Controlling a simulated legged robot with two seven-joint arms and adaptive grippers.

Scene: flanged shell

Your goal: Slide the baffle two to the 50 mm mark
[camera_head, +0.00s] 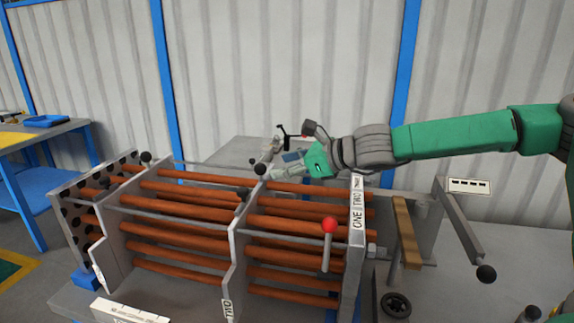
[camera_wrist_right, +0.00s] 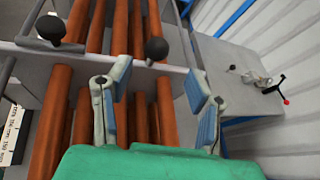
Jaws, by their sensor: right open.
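Baffle two (camera_head: 235,245) is the pale upright plate labelled TWO, standing across the orange tubes near the middle of the bundle. A black ball knob (camera_head: 260,169) stands at its top edge. My right gripper (camera_head: 282,167) is open and empty, just right of this knob in the head view. In the right wrist view my gripper (camera_wrist_right: 158,85) has its two fingers spread, and a black knob (camera_wrist_right: 157,48) shows beyond and between the tips, apparently untouched. The 50 mm mark cannot be read. My left gripper is not in view.
Another baffle (camera_head: 113,245) and a perforated end plate (camera_head: 75,210) stand left. A white scale strip (camera_head: 128,312) lies at the front. A side table (camera_wrist_right: 240,80) stands behind.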

